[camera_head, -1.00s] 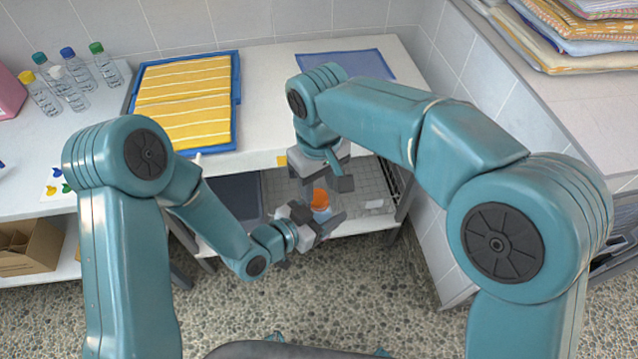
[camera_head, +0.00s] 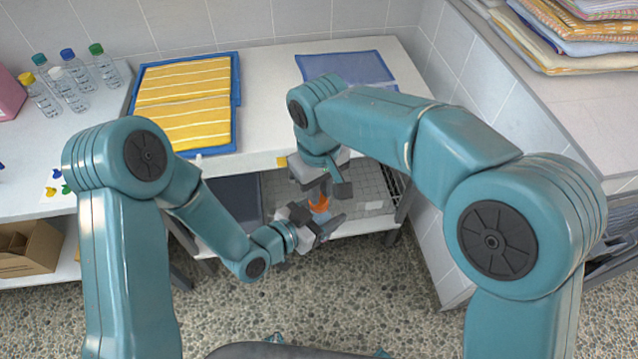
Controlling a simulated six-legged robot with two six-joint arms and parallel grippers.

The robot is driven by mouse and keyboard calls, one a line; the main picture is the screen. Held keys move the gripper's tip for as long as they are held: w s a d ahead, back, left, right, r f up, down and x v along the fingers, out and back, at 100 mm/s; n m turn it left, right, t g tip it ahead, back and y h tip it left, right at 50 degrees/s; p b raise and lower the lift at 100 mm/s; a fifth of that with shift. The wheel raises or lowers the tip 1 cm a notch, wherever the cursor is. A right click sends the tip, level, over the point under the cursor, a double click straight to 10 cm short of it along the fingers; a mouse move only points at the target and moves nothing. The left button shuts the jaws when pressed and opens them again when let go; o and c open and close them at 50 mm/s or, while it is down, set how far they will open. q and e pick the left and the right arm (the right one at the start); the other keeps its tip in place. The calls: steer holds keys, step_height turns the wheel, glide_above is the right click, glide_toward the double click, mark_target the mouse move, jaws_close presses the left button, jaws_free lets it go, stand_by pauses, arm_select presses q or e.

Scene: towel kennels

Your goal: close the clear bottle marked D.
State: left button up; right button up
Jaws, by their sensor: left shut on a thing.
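An orange cap (camera_head: 320,205) shows between my two grippers, in front of the lower shelf. Below it a little of a clear bottle (camera_head: 322,217) shows. No letter can be read on it, and most of it is hidden by my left gripper. My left gripper (camera_head: 322,226) is shut on the bottle, from the left. My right gripper (camera_head: 326,192) is right above the orange cap, pointing down, with its fingers overlapping the cap in the picture. I cannot tell whether they grip it, or whether the cap is seated on the bottle.
Several clear bottles with yellow, white, blue and green caps (camera_head: 66,80) stand at the back left of the table. A yellow striped towel (camera_head: 185,103) lies on a blue tray. A blue mat (camera_head: 345,67) lies behind my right arm. A cardboard box (camera_head: 30,247) is low left; folded towels (camera_head: 585,35) are stacked right.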

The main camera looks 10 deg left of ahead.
steer(key=shift+f, duration=0.4)
steer(key=shift+r, duration=0.1)
steer(key=shift+s+r, duration=0.1)
steer(key=shift+r, duration=1.85)
